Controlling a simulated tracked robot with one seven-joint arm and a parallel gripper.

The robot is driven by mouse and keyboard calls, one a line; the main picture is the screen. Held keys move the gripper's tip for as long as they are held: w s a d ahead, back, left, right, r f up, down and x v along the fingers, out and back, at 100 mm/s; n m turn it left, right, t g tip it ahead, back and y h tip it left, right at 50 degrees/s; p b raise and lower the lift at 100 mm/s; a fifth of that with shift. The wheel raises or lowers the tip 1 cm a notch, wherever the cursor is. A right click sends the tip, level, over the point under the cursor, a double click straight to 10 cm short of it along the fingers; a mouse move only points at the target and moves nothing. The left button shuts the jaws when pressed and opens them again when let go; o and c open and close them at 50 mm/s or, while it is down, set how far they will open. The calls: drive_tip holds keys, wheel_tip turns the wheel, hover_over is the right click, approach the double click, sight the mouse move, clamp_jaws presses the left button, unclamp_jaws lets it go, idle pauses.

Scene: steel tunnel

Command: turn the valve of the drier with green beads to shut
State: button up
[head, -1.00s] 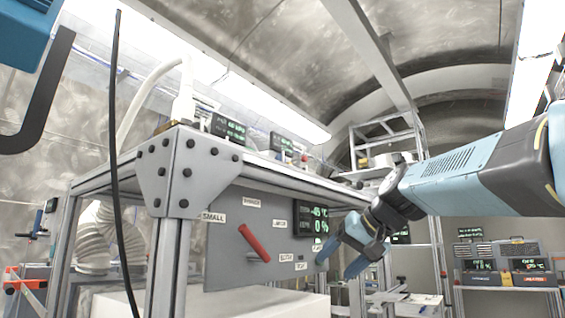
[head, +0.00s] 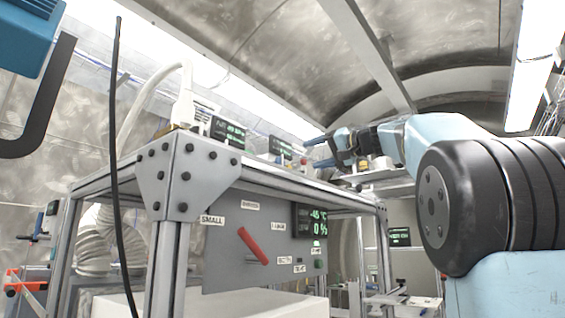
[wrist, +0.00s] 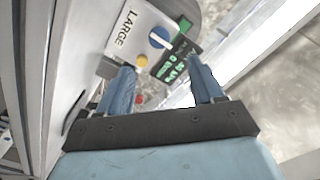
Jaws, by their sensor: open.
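No drier with green beads can be made out in either view. A red lever handle (head: 252,246) sits tilted on a grey panel (head: 222,265) under the frame's top, with small labels such as SMALL around it. My gripper (head: 314,152) is raised above the far part of the frame top, pointing left, apart from the panel. In the wrist view my gripper (wrist: 160,68) is open, with nothing between its blue fingers. Beyond the fingers is a white plate (wrist: 129,28) labelled LARGE, with a blue round part (wrist: 160,37), a yellow one (wrist: 140,60) and a green-lit display (wrist: 178,62).
A metal frame (head: 184,180) stands at centre left, with displays (head: 228,132) and a white hose (head: 150,90) on top. A black cable (head: 115,180) hangs in front at left. A ribbed duct (head: 90,245) is behind. Open air lies above the frame.

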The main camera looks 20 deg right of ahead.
sight(282, 162)
drive_tip(key=x, duration=1.1)
drive_tip(key=shift+w+a, duration=0.1)
drive_tip(key=shift+w, duration=0.15)
drive_tip(key=shift+c, duration=0.5)
drive_tip(key=shift+f, duration=0.1)
drive_tip(key=c, duration=0.9)
drive_tip(key=shift+a, duration=0.25)
drive_tip(key=shift+c, duration=0.3)
drive_tip(key=shift+d, duration=0.2)
